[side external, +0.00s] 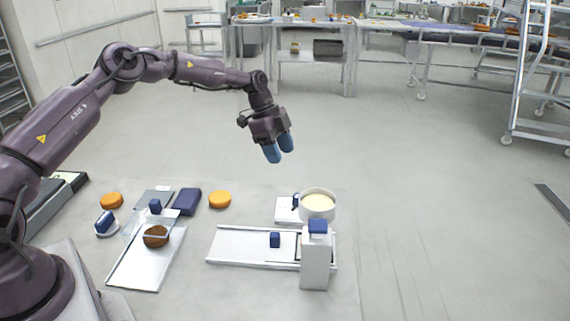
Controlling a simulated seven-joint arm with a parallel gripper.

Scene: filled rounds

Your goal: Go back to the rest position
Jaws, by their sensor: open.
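My gripper (279,153) has two blue fingertips that point down. It hangs in the air above the back part of the work table, well clear of everything on it. The fingers stand a little apart and hold nothing. Below it and to the right, a white round pot (318,206) with a cream-coloured filling stands on the table. A brown round (156,237) lies on the tray at the left. Two orange rounds lie further back, one at the left (111,200) and one nearer the middle (220,199).
A white sliding tray (232,246) with a blue block (275,240) runs to a white upright box with a blue top (316,262). A dark blue box (186,202) lies between the orange rounds. A blue-handled white item (106,224) stands at the left. Air around my gripper is free.

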